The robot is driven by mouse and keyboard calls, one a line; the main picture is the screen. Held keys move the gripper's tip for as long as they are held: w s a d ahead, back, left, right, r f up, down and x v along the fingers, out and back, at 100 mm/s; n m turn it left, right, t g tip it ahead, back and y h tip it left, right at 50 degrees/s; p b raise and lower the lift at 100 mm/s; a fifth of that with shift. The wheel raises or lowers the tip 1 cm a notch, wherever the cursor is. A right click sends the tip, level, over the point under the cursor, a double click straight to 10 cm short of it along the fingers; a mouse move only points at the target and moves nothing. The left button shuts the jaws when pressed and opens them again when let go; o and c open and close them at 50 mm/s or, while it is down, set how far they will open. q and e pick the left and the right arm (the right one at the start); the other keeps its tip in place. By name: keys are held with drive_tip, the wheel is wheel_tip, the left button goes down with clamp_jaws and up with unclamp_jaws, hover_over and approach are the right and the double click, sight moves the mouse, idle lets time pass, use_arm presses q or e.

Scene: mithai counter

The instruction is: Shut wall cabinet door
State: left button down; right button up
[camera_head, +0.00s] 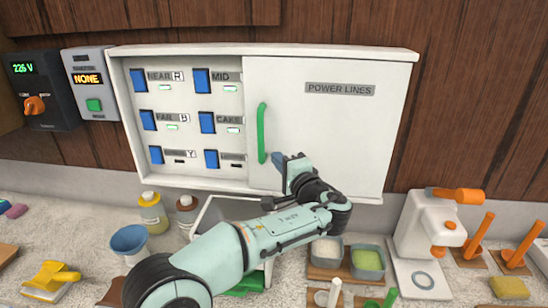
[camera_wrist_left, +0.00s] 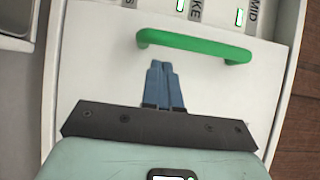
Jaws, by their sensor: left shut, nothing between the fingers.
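The white wall cabinet (camera_head: 230,50) hangs on the wood wall. Its white door (camera_head: 335,130), labelled POWER LINES, covers the right half; the left half is uncovered. A green upright handle (camera_head: 262,133) is on the door's left edge. My left gripper (camera_head: 281,160) is at the door's lower left, just right of the handle's lower end. In the left wrist view, its blue fingers (camera_wrist_left: 161,68) are closed together and empty, pointing at the handle (camera_wrist_left: 195,44), beside it and not around it. I cannot tell whether the fingertips touch the door. My right gripper is out of view.
The uncovered half holds several blue switches (camera_head: 202,81) with labels. A voltage box (camera_head: 40,90) and a NONE panel (camera_head: 90,85) are to its left. The counter below holds a blue cup (camera_head: 129,240), bottles (camera_head: 153,212), tubs (camera_head: 367,261) and a white-orange machine (camera_head: 428,225).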

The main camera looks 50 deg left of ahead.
use_arm(q)
drive_tip(key=shift+s+a, duration=0.5)
drive_tip(key=shift+a, duration=0.2)
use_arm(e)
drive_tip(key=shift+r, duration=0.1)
